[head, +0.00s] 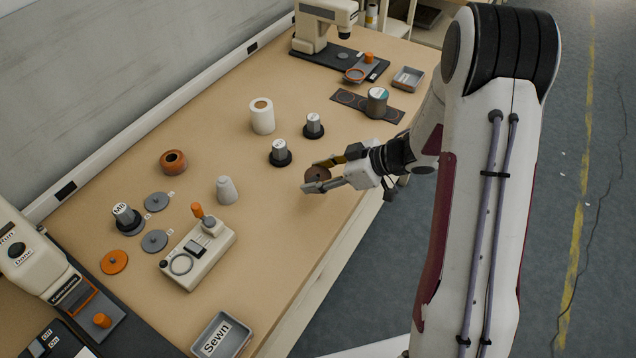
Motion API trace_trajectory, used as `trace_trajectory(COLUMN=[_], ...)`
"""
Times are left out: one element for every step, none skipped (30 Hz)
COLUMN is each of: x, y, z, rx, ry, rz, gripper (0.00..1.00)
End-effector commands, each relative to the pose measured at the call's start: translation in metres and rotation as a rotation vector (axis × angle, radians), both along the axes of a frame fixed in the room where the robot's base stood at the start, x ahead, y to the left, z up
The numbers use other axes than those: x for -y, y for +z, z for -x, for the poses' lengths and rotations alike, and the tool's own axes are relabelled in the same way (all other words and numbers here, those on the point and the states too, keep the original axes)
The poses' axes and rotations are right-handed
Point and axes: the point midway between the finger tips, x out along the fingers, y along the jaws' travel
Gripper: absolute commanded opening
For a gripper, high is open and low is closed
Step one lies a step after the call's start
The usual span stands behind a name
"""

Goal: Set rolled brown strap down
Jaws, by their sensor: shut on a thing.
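A rolled brown strap (318,174) is held between the fingers of my gripper (313,177), near the right edge of the tan table (270,215). The roll is a small dark brown disc, partly covered by the fingers. My gripper reaches in from the right and is shut on it. Whether the roll touches the table or hangs just above it, I cannot tell.
Two grey weights on black bases (280,153) (313,126) and a white roll (262,116) stand left of and behind my gripper. Table around the gripper's front is clear.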

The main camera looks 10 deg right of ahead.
Motion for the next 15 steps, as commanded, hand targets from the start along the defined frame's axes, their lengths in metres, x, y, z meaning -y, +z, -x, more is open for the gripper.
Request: trace_trajectory(x=[0.000,0.000,0.000,0.000,0.000,0.000,0.000,0.000,0.000,0.000,0.000,0.000,0.000,0.000,0.000], y=[0.008,0.011,0.015,0.019,0.021,0.025,0.028,0.030,0.033,0.035,0.036,0.038,0.039,0.040,0.041], z=[-0.001,-0.001,-0.001,0.000,0.000,0.000,-0.001,-0.001,0.000,0.000,0.000,0.000,0.000,0.000,0.000], rx=[0.004,0.004,0.004,0.004,0.004,0.003,0.004,0.004,0.002,0.002,0.002,0.002,0.001,0.001,0.001], ry=[0.001,0.000,0.000,0.001,0.000,0.000,0.000,0.000,0.000,0.000,0.000,0.000,0.000,-0.001,-0.001], rz=[0.002,0.001,0.001,0.002,0.001,0.001,0.001,0.001,0.000,0.001,0.001,0.001,0.001,0.000,0.000], gripper=[0.20,0.20,0.20,0.20,0.20,0.20,0.20,0.20,0.20,0.20,0.20,0.20,0.20,0.20,0.20])
